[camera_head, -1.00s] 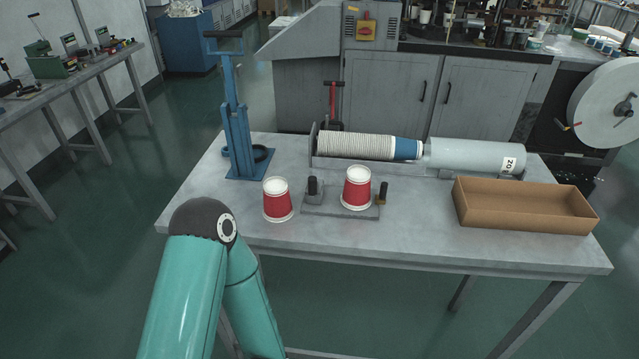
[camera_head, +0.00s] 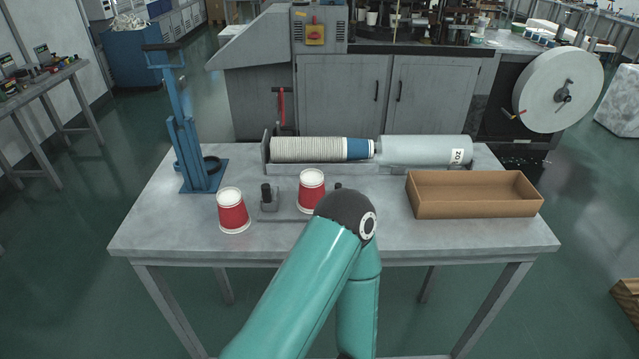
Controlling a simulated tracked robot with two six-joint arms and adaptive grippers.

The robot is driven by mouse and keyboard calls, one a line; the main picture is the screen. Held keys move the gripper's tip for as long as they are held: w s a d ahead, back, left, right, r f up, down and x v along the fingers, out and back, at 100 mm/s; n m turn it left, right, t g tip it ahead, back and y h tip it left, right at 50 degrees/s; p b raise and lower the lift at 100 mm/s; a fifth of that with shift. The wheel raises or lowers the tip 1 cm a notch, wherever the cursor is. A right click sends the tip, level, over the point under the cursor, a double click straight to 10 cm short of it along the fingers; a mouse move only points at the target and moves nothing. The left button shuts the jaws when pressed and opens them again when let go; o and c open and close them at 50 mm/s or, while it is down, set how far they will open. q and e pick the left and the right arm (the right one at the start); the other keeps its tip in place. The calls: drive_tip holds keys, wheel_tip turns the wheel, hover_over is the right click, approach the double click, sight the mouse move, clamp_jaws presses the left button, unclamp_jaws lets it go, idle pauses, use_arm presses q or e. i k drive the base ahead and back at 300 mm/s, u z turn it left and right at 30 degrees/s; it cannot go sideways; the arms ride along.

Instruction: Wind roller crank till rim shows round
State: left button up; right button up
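A small grey fixture with a flat base plate (camera_head: 283,216) lies near the table's front edge. A red cup (camera_head: 311,190) with a white top stands on it. A grey block with a black knob (camera_head: 267,194) is at the fixture's left. At its right, the dark top of a handle (camera_head: 338,186), perhaps the crank, shows just behind my teal arm's joint, which hides the rest. A second red cup (camera_head: 232,211) stands on the table left of the fixture. It looks narrower at the top, with a white band at its bottom. Neither gripper is in view.
On the grey table (camera_head: 170,240) are a blue lever press (camera_head: 186,140) at left, a stack of paper cups (camera_head: 308,149) in a holder, a grey cylinder (camera_head: 420,150) behind and an open cardboard box (camera_head: 470,206) at right. The front left table top is clear.

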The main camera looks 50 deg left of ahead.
sight(266, 192)
drive_tip(key=z, duration=0.05)
drive_tip(key=k, duration=1.6)
drive_tip(key=u, duration=0.75)
drive_tip(key=i, duration=0.95)
